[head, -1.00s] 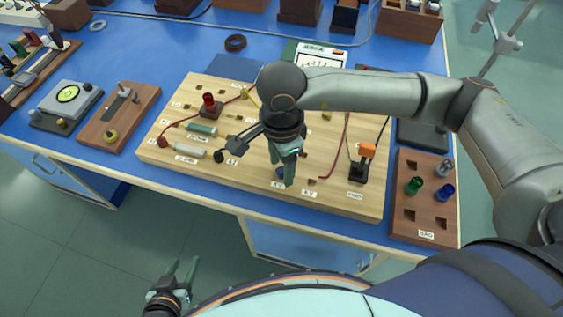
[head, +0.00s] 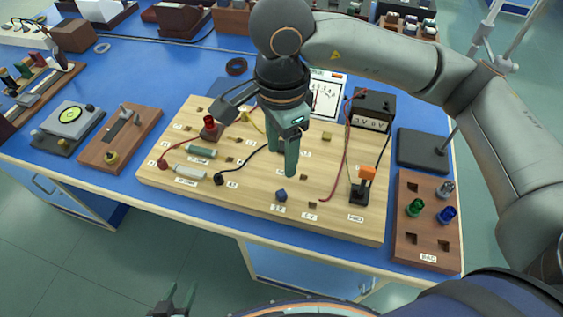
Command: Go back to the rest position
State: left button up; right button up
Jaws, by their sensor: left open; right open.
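My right gripper (head: 283,165) is open and empty. It hangs with its fingers down above the middle of the pale wooden circuit board (head: 230,206), apart from the parts on it as far as I can see. The arm and wrist hide part of the board's back edge. My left gripper (head: 176,298) is open and empty at the bottom edge of the view, low in front of the bench, with only its tips showing.
A brown holder (head: 425,235) with coloured pieces lies at right, and a meter (head: 69,122) at left. The floor in front is clear.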

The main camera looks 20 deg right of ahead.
jog(key=shift+r, duration=0.25)
